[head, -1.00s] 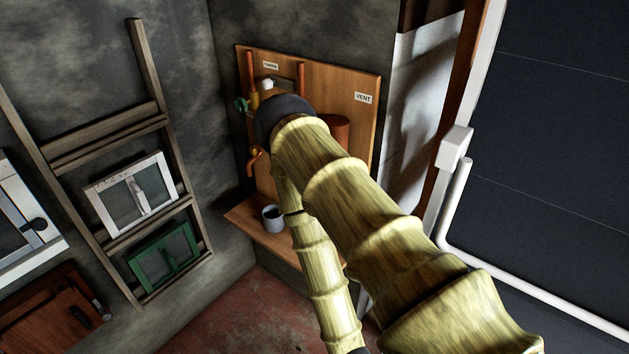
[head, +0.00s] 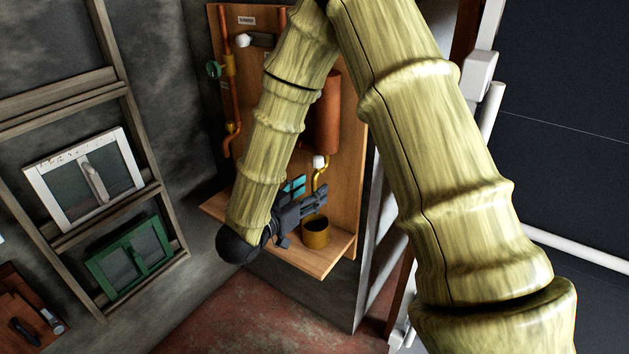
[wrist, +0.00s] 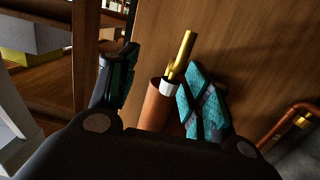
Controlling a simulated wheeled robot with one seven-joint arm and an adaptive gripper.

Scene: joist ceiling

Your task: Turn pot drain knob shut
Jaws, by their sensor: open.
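The pot is a copper cylinder (head: 327,115) on the wooden board, partly behind my arm. At its lower end is a small white drain knob (head: 319,161), with a curved brass spout (head: 321,178) below it. My gripper (head: 312,190) is below the knob, close to the board, and apart from it. In the wrist view, the copper cylinder (wrist: 156,106), white knob (wrist: 168,86) and brass spout (wrist: 184,50) appear between the open, teal-padded fingers of my gripper (wrist: 160,62). The knob is nearer the right finger; I cannot tell whether they touch.
A brass cup (head: 316,235) stands on the wooden shelf (head: 318,262) just below my gripper. Copper pipes (head: 229,95), a green wheel (head: 213,69) and another white knob (head: 242,40) are at the board's upper left. A rack with framed windows (head: 92,180) stands left.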

